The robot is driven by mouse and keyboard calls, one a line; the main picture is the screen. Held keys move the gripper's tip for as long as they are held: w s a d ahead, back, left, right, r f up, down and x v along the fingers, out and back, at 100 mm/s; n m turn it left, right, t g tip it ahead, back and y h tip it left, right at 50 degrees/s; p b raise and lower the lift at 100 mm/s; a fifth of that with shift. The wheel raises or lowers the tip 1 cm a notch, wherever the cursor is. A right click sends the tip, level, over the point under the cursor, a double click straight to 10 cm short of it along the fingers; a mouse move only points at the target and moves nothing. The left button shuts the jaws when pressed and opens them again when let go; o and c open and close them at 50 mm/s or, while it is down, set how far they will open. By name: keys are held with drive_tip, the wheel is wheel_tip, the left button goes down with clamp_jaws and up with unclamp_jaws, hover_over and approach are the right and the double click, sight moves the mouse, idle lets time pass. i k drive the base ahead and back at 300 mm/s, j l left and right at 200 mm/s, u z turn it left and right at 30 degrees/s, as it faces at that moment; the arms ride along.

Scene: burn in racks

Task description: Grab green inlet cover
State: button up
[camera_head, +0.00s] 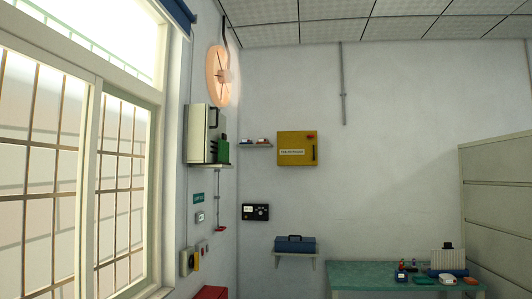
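I cannot pick out the green inlet cover with certainty. A small green item (223,152) with a dark top stands on a wall shelf at the left, beside a beige box with a dark handle (202,134); it is too small to tell what it is. A green table (350,279) stands at the lower right with several small items on it, also too small to tell. My gripper is not in view.
A blue case (295,244) sits on a lower shelf. A beige cabinet (497,205) stands at right, a window (92,120) at left. The floor is not visible.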

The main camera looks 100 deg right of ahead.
sight(224, 146)
drive_tip(key=k+l+z, duration=0.15)
drive_tip(key=z, duration=0.3)
drive_tip(key=k+l+z, duration=0.2)
drive_tip(key=z, duration=0.3)
drive_tip(key=l+z, duration=0.3)
drive_tip(key=z, duration=0.15)
drive_tip(key=k+l+z, duration=0.1)
drive_tip(key=l+z, duration=0.55)
drive_tip(key=z, duration=0.3)
drive_tip(key=l+z, duration=0.45)
drive_tip(key=i+l+z, duration=0.45)
drive_tip(key=i, duration=0.35)
drive_tip(key=i+l+z, duration=0.45)
drive_tip(key=i, duration=0.4)
drive_tip(key=j, duration=0.05)
